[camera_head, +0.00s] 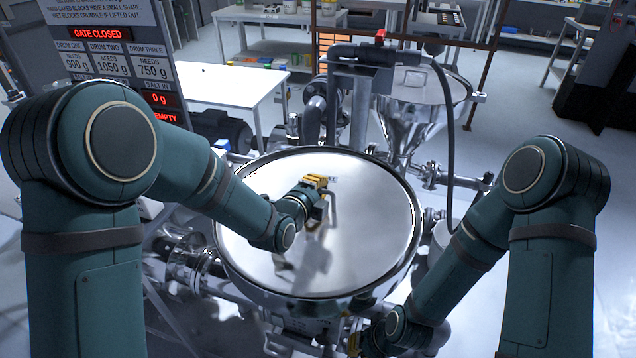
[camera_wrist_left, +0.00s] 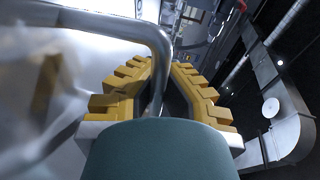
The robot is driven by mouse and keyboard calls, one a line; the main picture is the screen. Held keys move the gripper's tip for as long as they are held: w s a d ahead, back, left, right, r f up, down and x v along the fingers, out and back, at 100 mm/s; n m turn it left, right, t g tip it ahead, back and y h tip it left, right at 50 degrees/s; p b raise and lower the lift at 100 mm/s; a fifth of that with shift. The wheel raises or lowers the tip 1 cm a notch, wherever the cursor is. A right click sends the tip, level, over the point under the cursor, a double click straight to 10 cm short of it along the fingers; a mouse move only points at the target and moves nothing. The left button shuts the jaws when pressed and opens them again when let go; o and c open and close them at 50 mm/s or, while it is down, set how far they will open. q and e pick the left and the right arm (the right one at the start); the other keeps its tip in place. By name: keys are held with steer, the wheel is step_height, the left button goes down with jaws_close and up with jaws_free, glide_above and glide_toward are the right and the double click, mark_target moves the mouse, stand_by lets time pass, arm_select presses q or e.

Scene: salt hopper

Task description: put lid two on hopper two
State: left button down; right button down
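A large round shiny metal lid (camera_head: 370,235) fills the middle of the head view, lying over the front hopper (camera_head: 345,300). I cannot tell whether it is fully seated. My left gripper (camera_head: 318,188) is over the lid's middle, at its bar handle (camera_head: 332,212). In the left wrist view the bent metal handle (camera_wrist_left: 157,75) runs between the yellow finger pads, which close in on it. My right gripper (camera_head: 358,342) is low at the bottom edge, beside the front hopper; its fingers are mostly hidden. No number shows on hopper or lid.
A second metal hopper (camera_head: 420,95) stands behind to the right, with pipes and a black cable (camera_head: 452,110). A sign board (camera_head: 115,50) at left reads "GATE CLOSED" and "0 g". A white table (camera_head: 225,88) stands behind. Pipework (camera_head: 190,265) crowds the front hopper's left side.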

arm_select(q)
steer(key=c, duration=1.7)
jaws_free()
steer(key=shift+f+b, duration=0.25)
steer(key=shift+b, duration=0.1)
steer(key=o, duration=0.6)
steer(key=shift+s, duration=0.1)
steer(key=shift+o, duration=0.2)
steer(key=shift+f, duration=0.1)
steer(key=v, duration=1.1)
steer(key=shift+s, duration=0.15)
steer(key=shift+s+a+r, duration=0.2)
steer(key=shift+s+r, duration=0.05)
steer(key=shift+s, duration=0.05)
